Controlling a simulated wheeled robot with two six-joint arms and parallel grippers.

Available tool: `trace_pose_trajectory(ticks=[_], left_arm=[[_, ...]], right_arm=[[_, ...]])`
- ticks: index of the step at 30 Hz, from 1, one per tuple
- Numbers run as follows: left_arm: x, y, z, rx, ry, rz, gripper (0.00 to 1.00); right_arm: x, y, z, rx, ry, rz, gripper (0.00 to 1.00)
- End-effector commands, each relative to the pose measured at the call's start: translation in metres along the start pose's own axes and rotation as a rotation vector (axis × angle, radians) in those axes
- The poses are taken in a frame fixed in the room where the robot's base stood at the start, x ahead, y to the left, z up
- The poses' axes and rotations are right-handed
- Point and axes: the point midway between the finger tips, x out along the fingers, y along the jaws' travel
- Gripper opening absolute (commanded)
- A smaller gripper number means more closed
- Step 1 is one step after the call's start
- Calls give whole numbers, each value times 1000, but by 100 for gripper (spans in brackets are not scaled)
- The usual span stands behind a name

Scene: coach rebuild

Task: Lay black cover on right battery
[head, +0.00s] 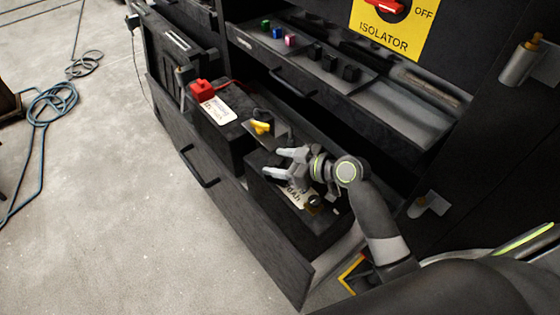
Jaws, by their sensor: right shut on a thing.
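My right gripper (280,163) reaches in from the lower right, over the right battery (315,228) in the open lower drawer. It is shut, with a small dark thing between its fingers that I take to be the black cover; its outline is hard to tell against the dark battery. A pale label and a brass-coloured terminal (313,202) show on the right battery's top, partly behind the gripper. The left battery (228,122) carries a red cover (203,88) on its far left corner. My left gripper is out of view.
A dark piece with a yellow part (261,127) sits between the batteries. Above, an upper drawer (340,97) holds several small coloured and black blocks. The lower drawer's front wall (225,205) stands at the left. A blue hose (45,105) lies on the floor.

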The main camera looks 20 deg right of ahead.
Motion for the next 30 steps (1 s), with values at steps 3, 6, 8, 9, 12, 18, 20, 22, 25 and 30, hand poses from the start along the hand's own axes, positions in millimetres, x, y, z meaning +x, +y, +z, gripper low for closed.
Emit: trace_pose_trajectory(ticks=[3, 6, 8, 9, 12, 18, 20, 22, 25, 30], left_arm=[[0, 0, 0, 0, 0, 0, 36], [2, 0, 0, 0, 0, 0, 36], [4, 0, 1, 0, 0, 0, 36], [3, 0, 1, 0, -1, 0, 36], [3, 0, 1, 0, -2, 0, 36], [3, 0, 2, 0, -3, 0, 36], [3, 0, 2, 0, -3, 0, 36], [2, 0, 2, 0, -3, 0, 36], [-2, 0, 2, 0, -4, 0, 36], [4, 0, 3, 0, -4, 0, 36]], right_arm=[[0, 0, -1, 0, 1, 0, 32], [0, 0, 1, 0, 1, 0, 32], [1, 0, 3, 0, 1, 0, 32], [1, 0, 3, -1, 0, 0, 56], [1, 0, 2, 0, 0, 0, 70], [1, 0, 2, 0, 0, 0, 76], [1, 0, 2, -1, 0, 0, 76], [0, 0, 1, -1, 0, 0, 76], [-1, 0, -3, -1, 0, 0, 76], [-26, 0, 1, -6, -3, 2, 76]])
